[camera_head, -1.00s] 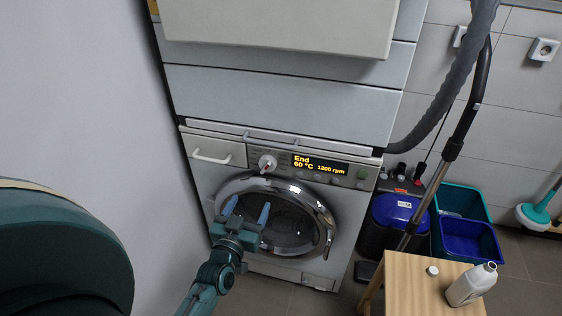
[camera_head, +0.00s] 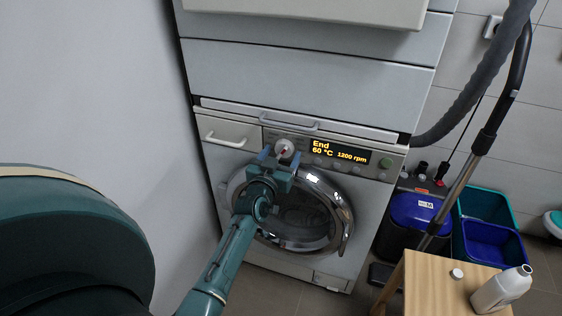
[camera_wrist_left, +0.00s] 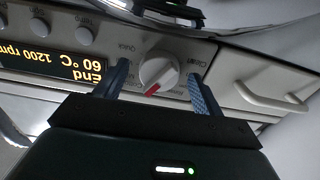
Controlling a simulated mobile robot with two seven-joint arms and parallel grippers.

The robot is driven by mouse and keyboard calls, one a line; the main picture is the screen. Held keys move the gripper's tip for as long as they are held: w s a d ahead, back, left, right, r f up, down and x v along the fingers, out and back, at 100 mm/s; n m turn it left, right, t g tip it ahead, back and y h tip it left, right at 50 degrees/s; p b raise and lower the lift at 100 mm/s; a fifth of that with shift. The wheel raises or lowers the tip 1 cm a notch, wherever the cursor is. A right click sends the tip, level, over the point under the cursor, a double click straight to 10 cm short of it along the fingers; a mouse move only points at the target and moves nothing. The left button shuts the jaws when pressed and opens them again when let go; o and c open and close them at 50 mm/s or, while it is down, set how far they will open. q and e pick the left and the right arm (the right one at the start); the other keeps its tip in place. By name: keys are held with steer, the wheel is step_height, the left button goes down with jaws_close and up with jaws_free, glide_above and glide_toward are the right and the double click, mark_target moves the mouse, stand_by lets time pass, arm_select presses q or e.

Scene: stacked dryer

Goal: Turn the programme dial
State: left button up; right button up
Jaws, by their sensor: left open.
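The programme dial (camera_head: 284,147) is a white round knob with a red pointer on the washing machine's panel, left of the lit display (camera_head: 338,151), which reads End, 60 °C, 1200 rpm. My left gripper (camera_head: 280,156) is open just in front of the dial. In the left wrist view, the dial (camera_wrist_left: 158,71) lies between the two blue fingers (camera_wrist_left: 157,84), with a gap visible on each side. The red pointer aims down and left in that upside-down view. My right gripper is not seen.
The machine's round door (camera_head: 310,212) is below the panel, partly behind my arm. A drawer handle (camera_head: 224,138) is left of the dial. A wooden stool (camera_head: 430,285) with a white bottle (camera_head: 501,290) stands front right, near a vacuum hose (camera_head: 470,95).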

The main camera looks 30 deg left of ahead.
arm_select(q)
steer(key=shift+w, duration=0.15)
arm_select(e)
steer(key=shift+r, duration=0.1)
arm_select(q)
steer(key=c, duration=1)
steer(key=shift+o, duration=0.2)
